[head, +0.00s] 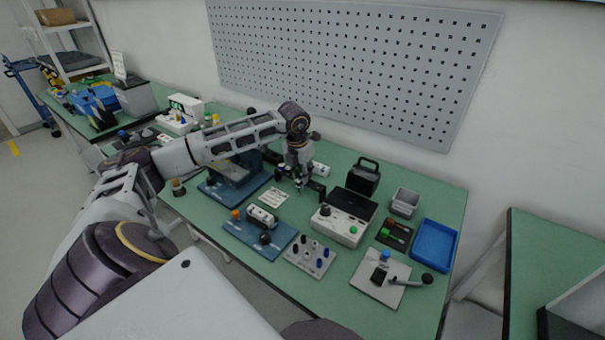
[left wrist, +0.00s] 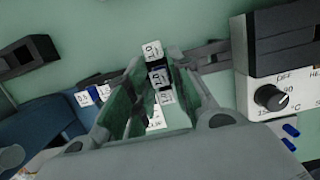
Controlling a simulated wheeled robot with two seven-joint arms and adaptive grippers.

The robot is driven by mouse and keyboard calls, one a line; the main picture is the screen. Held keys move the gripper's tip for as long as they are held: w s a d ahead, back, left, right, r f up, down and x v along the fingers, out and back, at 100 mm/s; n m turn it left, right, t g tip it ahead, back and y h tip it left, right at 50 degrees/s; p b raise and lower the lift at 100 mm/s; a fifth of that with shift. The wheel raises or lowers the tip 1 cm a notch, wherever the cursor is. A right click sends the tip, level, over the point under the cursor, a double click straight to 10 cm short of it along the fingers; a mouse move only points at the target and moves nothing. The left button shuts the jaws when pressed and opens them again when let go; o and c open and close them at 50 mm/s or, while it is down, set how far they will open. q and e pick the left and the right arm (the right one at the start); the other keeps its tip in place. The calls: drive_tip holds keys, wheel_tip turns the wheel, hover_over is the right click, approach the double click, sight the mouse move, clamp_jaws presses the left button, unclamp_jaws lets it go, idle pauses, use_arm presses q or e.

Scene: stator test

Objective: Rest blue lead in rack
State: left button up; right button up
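My left gripper (head: 298,184) hangs over the middle of the green bench in the head view, behind the rack. In the left wrist view its two fingers (left wrist: 158,75) reach forward, with a small dark piece with white number labels (left wrist: 158,78) between or just beyond their tips. I cannot tell whether they grip it. A pale rack plate (head: 309,257) with black and blue upright plugs stands at the front of the bench. Blue plugs (head: 325,252) show at its right side. I cannot make out a lead's cable. My right gripper is not in view.
A blue plate with a cylindrical part (head: 262,216) lies left of the rack. A white instrument (head: 338,226) with a dark lid stands to its right. Farther right are a lever plate (head: 379,281), a blue tray (head: 435,245) and a grey bin (head: 404,203).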

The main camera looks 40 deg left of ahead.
use_arm(q)
drive_tip(key=shift+o, duration=1.2)
drive_tip(key=shift+r, duration=0.1)
wheel_tip(320, 180, up, 12)
drive_tip(key=s, duration=0.2)
drive_tip(key=shift+s+d, duration=0.15)
drive_tip(key=shift+d, duration=0.05)
idle(0.4)
